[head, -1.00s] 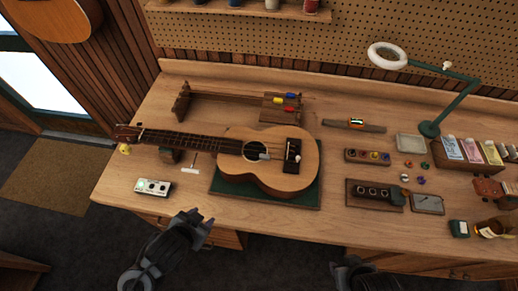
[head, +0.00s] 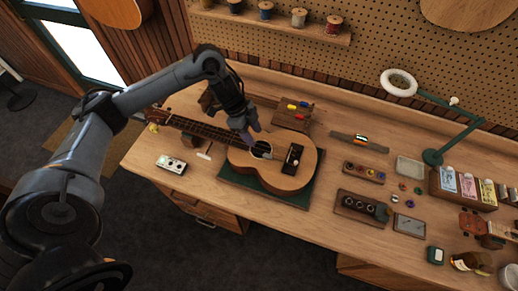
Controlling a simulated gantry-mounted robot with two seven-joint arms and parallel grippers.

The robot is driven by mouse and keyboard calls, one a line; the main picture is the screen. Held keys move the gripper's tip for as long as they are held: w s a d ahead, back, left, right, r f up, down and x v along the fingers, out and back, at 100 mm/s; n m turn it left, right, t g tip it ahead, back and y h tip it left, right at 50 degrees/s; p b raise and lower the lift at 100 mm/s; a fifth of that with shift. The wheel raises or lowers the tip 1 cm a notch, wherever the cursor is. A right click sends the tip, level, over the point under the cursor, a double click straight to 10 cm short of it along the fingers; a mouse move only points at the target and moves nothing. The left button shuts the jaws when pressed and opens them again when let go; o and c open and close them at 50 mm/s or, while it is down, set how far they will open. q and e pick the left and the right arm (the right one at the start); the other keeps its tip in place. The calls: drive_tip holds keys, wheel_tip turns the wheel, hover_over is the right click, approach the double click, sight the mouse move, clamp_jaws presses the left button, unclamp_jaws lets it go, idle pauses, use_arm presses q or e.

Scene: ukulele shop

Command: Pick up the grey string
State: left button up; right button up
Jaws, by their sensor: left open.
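A wooden rack with a right-hand block (head: 292,117) stands behind the ukulele and carries red, yellow and blue pieces. Thin strings run left from this block, but my arm covers most of them. I cannot make out which string is grey. The ukulele (head: 283,178) lies on a green mat (head: 297,200), its neck pointing left. My left gripper (head: 254,137) is open and points down over the ukulele's upper edge near the sound hole, just in front of the rack. I cannot tell whether it touches anything. My right gripper is out of view.
A small white-topped box (head: 171,164) sits at the bench's front left. A green lamp (head: 433,156), a shallow tray (head: 410,167) and a wooden pedal board (head: 361,207) stand to the right. Spools line a shelf (head: 280,21) above.

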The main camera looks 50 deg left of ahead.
use_arm(q)
approach(262, 155)
drive_tip(key=shift+w+d+f, duration=0.5)
drive_tip(key=shift+d+f, duration=0.3)
drive_tip(key=shift+d, duration=0.1)
drive_tip(key=shift+d+f+p, duration=0.15)
drive_tip(key=shift+f+p, duration=0.15)
drive_tip(key=shift+f, duration=0.15)
drive_tip(key=p+x, duration=0.1)
drive_tip(key=x, duration=0.2)
drive_tip(key=shift+f, duration=0.1)
drive_tip(key=shift+w+d+f, duration=0.1)
drive_tip(key=shift+f, duration=0.45)
drive_tip(key=shift+c, duration=0.5)
clamp_jaws()
